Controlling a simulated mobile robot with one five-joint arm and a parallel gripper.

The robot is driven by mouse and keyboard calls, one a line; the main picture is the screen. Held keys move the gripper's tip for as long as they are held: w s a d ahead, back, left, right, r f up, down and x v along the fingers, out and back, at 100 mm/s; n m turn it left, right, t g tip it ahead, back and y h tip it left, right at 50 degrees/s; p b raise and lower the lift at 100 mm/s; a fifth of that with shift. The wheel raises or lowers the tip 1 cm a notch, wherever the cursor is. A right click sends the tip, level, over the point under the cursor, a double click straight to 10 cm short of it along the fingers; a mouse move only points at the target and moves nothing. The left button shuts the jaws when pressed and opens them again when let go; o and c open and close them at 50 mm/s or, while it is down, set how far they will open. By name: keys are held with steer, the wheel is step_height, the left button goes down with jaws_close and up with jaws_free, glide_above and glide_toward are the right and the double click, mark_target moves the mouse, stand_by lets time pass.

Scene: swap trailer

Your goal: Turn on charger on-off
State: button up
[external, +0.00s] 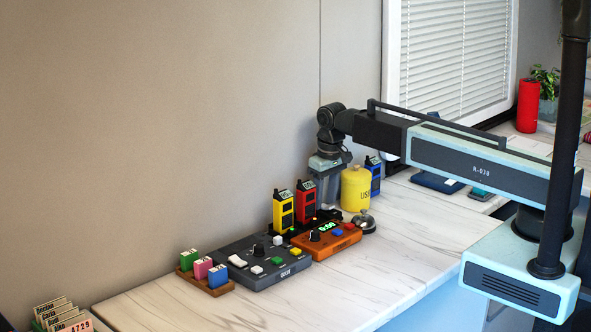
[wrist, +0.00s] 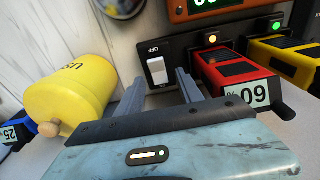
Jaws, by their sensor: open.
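The charger is a black unit (wrist: 178,47) in the wrist view, with a white rocker switch (wrist: 157,70) on its left part, beside an OFF label. My gripper (wrist: 160,79) is open and empty, its two fingers on either side of the switch as seen from the wrist. Whether the fingers touch it I cannot tell. A red device (wrist: 240,78) marked 60% sits in the charger under an orange light, and a yellow device (wrist: 285,57) sits under a green light.
A yellow canister (wrist: 65,88) stands close to the left of my gripper, with a blue device (wrist: 17,133) beyond it. An orange box (external: 327,240), a grey control box (external: 262,262) and a bell (external: 363,222) stand in front. The tabletop's front right is clear.

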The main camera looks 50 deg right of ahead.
mark_target(326, 207)
step_height(326, 207, up, 7)
steer(key=p, duration=0.7)
steer(key=shift+s+r, duration=0.2)
steer(key=shift+s, duration=0.2)
steer(key=s+g, duration=0.1)
steer(key=s, duration=1.4)
steer(key=shift+s+a, duration=0.2)
steer(key=shift+f, duration=0.1)
stand_by(0.4)
